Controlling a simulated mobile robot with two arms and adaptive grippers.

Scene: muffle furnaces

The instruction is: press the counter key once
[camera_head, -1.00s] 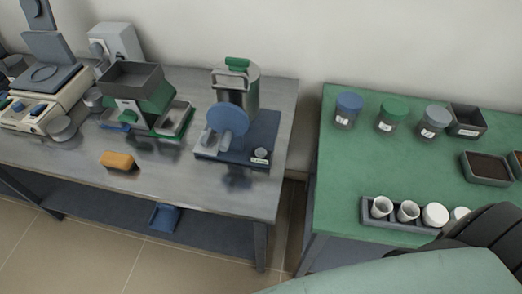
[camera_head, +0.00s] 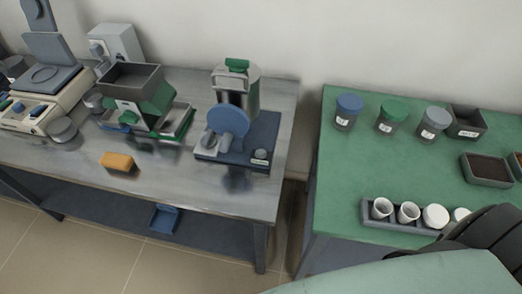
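A machine on a dark blue base (camera_head: 207,152) stands near the right end of the steel bench. It has a round blue disc (camera_head: 229,121) in front, a metal body with a green top piece (camera_head: 237,65), and grey parts at the disc's left. A small round grey knob-like part (camera_head: 261,154) with a pale label below it sits at the base's front right corner. It may be the counter key, but the label is too small to read.
An orange block (camera_head: 117,161) lies on the steel bench (camera_head: 190,185). A hopper device (camera_head: 132,82) stands left of the machine. The green table (camera_head: 345,165) at right bears lidded jars, trays and a rack of white cups (camera_head: 408,212). A floor gap separates bench and table.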

